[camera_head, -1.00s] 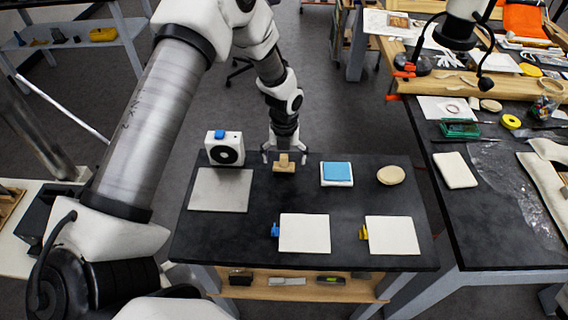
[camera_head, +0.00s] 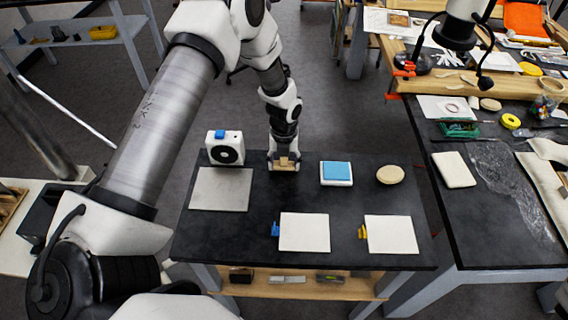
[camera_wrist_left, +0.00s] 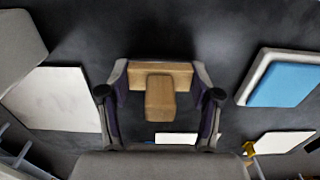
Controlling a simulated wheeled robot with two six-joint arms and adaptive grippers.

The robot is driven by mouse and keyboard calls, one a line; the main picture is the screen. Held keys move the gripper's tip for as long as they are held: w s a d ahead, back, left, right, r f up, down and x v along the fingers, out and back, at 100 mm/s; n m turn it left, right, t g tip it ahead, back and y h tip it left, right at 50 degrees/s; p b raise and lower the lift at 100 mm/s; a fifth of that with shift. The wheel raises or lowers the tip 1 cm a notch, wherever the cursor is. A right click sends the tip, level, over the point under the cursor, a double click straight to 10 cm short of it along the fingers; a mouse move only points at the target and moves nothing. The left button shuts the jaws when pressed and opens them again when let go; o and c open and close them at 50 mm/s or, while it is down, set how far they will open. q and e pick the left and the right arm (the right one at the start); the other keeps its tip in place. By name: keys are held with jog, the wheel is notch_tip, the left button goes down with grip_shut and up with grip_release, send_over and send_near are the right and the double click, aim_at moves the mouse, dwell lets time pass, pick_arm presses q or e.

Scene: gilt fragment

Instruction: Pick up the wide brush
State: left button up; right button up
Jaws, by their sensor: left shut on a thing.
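The wide brush (camera_head: 285,162) is a light wooden T-shaped block at the back of the dark table, left of the blue-topped pad. My left gripper (camera_head: 284,167) reaches down over it from behind. In the left wrist view the wide brush (camera_wrist_left: 160,98) lies between the two fingers, which are shut on its wide bar, with the short handle toward the camera. I cannot tell whether it is clear of the table. The brush's bristles cannot be made out. My right gripper is in no view.
A white box with a black disc (camera_head: 225,150) and a grey plate (camera_head: 219,189) stand left of the gripper. The blue-topped pad (camera_head: 336,173) and a round tan disc (camera_head: 390,175) lie to the right. Two white squares (camera_head: 304,232) (camera_head: 391,235) lie nearer the front.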

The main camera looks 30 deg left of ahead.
aim_at(284, 158)
pick_arm(q)
jog(key=shift+r+b, duration=0.4)
jog(key=shift+r, duration=0.2)
jog(key=shift+s+d+r+b, duration=0.15)
jog(key=shift+s+r+b, duration=0.1)
jog(key=shift+r, duration=0.2)
jog(key=shift+s+d+r+b, duration=0.15)
jog(key=shift+r+b, duration=0.1)
jog(key=shift+r, duration=0.2)
jog(key=s+d, duration=0.1)
jog(key=s, duration=0.1)
jog(key=s+d+b, duration=0.1)
jog(key=s+d, duration=0.1)
jog(key=s+d+b, duration=0.1)
jog(key=s+d, duration=0.1)
jog(key=s, duration=0.1)
jog(key=shift+s+d+r, duration=0.1)
jog(key=shift+d+r, duration=0.05)
jog(key=shift+r, duration=0.25)
jog(key=s+d, duration=0.1)
jog(key=s, duration=0.1)
jog(key=s+d+r, duration=0.1)
jog(key=s+d, duration=0.1)
jog(key=shift+s+d, duration=0.15)
jog(key=shift+d, duration=0.1)
jog(key=shift+s+d+f, duration=0.1)
jog(key=shift+s, duration=0.15)
jog(key=shift+o, duration=0.9)
jog(key=shift+c, duration=0.2)
